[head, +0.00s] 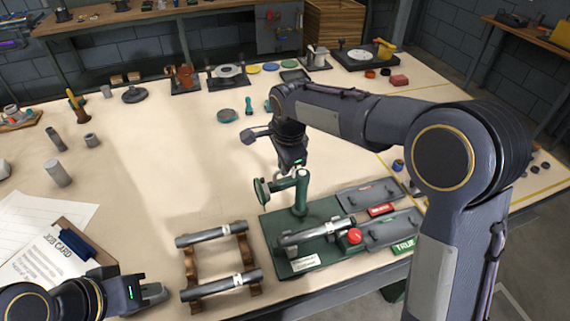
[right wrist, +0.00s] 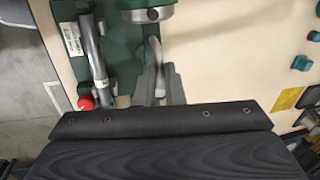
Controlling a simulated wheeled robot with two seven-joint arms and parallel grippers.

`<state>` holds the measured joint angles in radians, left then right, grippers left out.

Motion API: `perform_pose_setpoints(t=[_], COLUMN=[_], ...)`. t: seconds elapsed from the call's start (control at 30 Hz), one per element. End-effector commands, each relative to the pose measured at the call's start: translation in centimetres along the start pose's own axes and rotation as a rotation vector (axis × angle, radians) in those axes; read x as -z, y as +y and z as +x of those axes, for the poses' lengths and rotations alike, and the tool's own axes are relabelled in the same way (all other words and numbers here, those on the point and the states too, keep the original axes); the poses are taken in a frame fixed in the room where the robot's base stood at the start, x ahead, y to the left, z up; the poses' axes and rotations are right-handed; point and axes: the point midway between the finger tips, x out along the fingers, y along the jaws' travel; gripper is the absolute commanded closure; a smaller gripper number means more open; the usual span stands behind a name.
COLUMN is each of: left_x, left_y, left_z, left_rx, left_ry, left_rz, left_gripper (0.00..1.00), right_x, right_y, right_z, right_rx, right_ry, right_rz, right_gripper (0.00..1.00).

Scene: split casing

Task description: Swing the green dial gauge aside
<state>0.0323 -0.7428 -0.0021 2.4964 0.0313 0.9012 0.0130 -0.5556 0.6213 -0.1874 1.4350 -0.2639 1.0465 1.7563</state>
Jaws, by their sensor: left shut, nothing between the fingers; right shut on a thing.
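The green dial gauge (head: 262,191) sits on a green post (head: 301,195) that rises from a green base plate (head: 282,226). Its round dial faces left in the head view. In the right wrist view, part of the gauge (right wrist: 146,13) shows at the top, with a pale bar running down from it. My right gripper (right wrist: 159,85) is shut on that bar; in the head view it is at the top of the post, partly hidden by my arm. A steel shaft (head: 317,232) lies on the base plate. My left gripper (head: 152,293) is shut and empty at lower left.
A red knob (head: 355,236) is beside the shaft. Two grey trays (head: 366,194) (head: 388,228), with red and green labels, adjoin on the right. A wooden rack (head: 190,268) with two shafts stands left.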

Motion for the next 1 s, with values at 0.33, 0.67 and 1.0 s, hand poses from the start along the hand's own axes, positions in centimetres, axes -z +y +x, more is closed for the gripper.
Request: perform_pose_setpoints(t=[0.33, 0.67, 1.0], left_x=[0.0, 0.0, -0.1], left_y=[0.0, 0.0, -0.1], left_z=[0.0, 0.0, 0.2], left_rx=[0.0, 0.0, 0.0], left_ry=[0.0, 0.0, 0.0], left_rz=[0.0, 0.0, 0.0], left_gripper=[1.0, 1.0, 1.0], right_x=[0.1, 0.0, 0.0], right_y=[-0.1, -0.1, -0.1], right_z=[-0.1, 0.0, -1.9], right_rx=[0.003, 0.001, 0.006], right_ry=[0.001, 0.001, 0.0], right_rz=[0.005, 0.004, 0.003], right_gripper=[1.0, 0.69, 0.69])
